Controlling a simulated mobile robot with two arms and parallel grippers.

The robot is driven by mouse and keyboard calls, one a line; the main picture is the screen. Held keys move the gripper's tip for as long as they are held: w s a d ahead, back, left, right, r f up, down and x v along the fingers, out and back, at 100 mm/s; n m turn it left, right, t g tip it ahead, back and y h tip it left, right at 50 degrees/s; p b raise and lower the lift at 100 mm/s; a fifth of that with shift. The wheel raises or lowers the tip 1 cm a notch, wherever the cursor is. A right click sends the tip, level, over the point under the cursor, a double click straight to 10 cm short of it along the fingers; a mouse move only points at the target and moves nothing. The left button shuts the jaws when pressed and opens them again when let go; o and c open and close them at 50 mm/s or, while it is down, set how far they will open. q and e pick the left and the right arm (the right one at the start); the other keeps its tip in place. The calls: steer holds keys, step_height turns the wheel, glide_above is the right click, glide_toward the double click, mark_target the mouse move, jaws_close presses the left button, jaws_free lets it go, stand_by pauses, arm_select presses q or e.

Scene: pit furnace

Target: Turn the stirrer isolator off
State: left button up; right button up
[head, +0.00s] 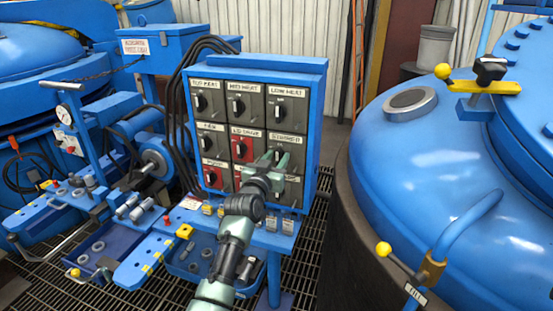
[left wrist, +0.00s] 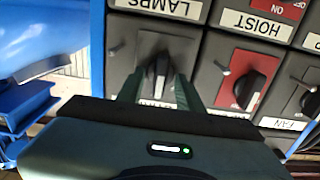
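The stirrer isolator (head: 288,142) is a dark grey rotary switch at the right end of the middle row on the blue switch panel. Its label shows in the head view, but my left gripper (head: 276,160) covers much of the switch. In the left wrist view the picture is turned over, and the stirrer knob (left wrist: 158,75) stands between the two green fingers of my left gripper (left wrist: 157,88). The fingers are apart, one on each side of the knob, with gaps visible. The stirrer label is mostly hidden behind the gripper body. My right gripper is not in view.
The red lid drive isolator (left wrist: 245,82) is beside the stirrer, and the lamps label (left wrist: 176,8) lies above it in the wrist view. A large blue vessel (head: 440,150) stands close on the right. A cluttered blue bench (head: 150,255) is at the lower left.

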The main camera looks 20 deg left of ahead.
arm_select(q)
jaws_close()
steer(key=shift+n, duration=0.3)
steer(key=shift+n+p, duration=0.65)
steer(key=shift+n, duration=0.25)
steer(key=n+p, duration=0.1)
steer(key=n, duration=0.2)
steer(key=shift+a, duration=0.1)
steer(key=n+p, duration=0.1)
steer(key=n, duration=0.5)
steer(key=shift+a+f+n+p, duration=0.1)
steer(key=shift+n+p, duration=0.25)
steer(key=shift+n, duration=0.05)
steer(key=n, duration=0.2)
steer(key=n+p, duration=0.1)
steer(key=n, duration=0.2)
steer(key=shift+f+n, duration=0.2)
steer(key=shift+n, duration=0.1)
